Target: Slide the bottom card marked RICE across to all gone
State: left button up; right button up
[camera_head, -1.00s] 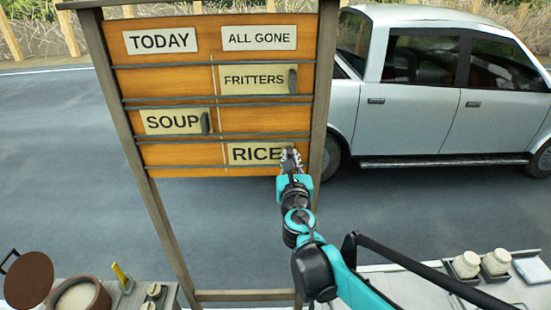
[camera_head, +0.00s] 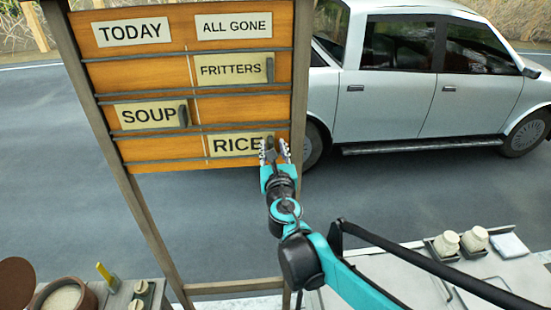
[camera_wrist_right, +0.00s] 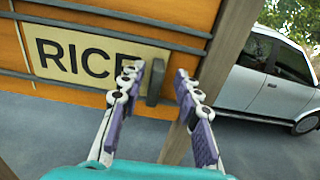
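The cream RICE card (camera_head: 236,144) sits in the bottom row of the orange board, in the right column under the ALL GONE label (camera_head: 233,26). Its left edge is close to the column divider. In the right wrist view the RICE card (camera_wrist_right: 75,55) shows its dark upright tab (camera_wrist_right: 155,82) at the right end. My right gripper (camera_head: 275,152) is open at that end. In the wrist view its two fingers (camera_wrist_right: 158,85) stand apart, one either side of the tab, with a visible gap; the left finger hides part of the lettering. My left gripper is not in view.
The FRITTERS card (camera_head: 228,69) is in the right column above, and the SOUP card (camera_head: 145,115) in the left column under TODAY (camera_head: 131,31). The board's right post (camera_head: 299,90) stands close beside my right gripper. Jars (camera_head: 446,243) stand on the counter at lower right.

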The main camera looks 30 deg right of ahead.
jog(key=v, duration=1.1)
jog(key=shift+s, duration=0.35)
jog(key=shift+d+f, duration=0.1)
jog(key=s+f+m+g+b, duration=0.25)
jog(key=f+m+b, duration=0.65)
jog(key=f, duration=0.5)
jog(key=s+f+m+g+b, duration=0.25)
jog(key=f+m+b, duration=0.7)
jog(key=f, duration=0.55)
jog(key=s+a+f+m+g+y+b, duration=0.2)
jog(key=a+f+m+b, duration=0.3)
jog(key=f, duration=0.5)
jog(key=s+a+f+m+g+y+b, duration=0.2)
jog(key=a+f+m+y+b, duration=0.3)
jog(key=f+m+b, duration=0.3)
notch_tip(320, 180, down, 3)
jog(key=shift+s+r+g, duration=0.15)
jog(key=shift+s+g, duration=0.15)
jog(key=shift+s, duration=0.35)
